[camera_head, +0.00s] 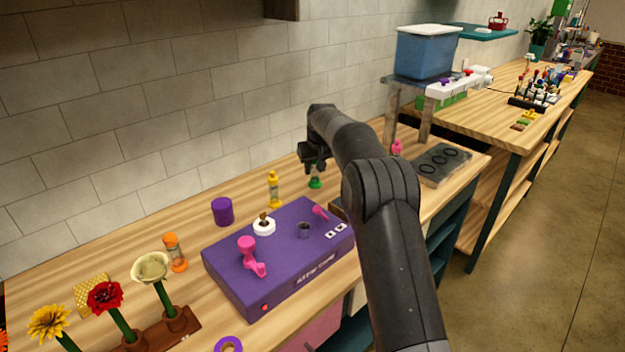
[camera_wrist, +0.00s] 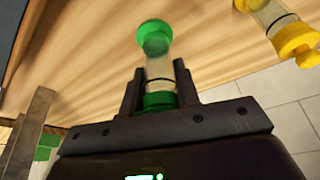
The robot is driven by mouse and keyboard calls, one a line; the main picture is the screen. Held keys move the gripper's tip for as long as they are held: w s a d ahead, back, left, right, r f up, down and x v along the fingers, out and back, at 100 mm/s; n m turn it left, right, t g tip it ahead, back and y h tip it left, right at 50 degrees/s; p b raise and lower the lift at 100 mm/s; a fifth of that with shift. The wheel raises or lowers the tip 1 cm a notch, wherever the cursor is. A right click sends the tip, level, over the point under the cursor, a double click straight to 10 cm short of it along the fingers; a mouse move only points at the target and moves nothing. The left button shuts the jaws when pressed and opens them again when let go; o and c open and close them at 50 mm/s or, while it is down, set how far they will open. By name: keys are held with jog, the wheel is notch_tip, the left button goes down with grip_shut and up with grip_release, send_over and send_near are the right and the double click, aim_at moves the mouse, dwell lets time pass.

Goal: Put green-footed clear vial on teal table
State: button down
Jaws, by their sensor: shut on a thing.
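The green-footed clear vial (camera_wrist: 158,68) is between my gripper's fingers (camera_wrist: 158,88) in the wrist view. My gripper is shut on it near one green end, and the other green end points away from the gripper. In the head view, my gripper (camera_head: 314,164) is over the wooden counter near the wall, with the vial's green foot (camera_head: 315,183) low beneath it. I cannot tell whether the foot touches the counter. A teal table top (camera_head: 487,32) shows at the far upper right, with a red pot (camera_head: 498,20) on it.
A yellow-ended vial (camera_head: 274,189) stands left of my gripper; it also shows in the wrist view (camera_wrist: 282,28). A purple machine (camera_head: 280,262), a purple cup (camera_head: 222,211) and an orange-ended vial (camera_head: 175,253) are nearby. A blue bin (camera_head: 426,52) sits on a raised stand to the right.

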aim_at(312, 178)
jog(key=shift+w+a+f, duration=0.15)
jog(key=shift+a+f, duration=0.15)
jog(key=shift+f, duration=1.85)
jog(key=c, duration=1.1)
grip_release()
jog(key=shift+f, duration=0.15)
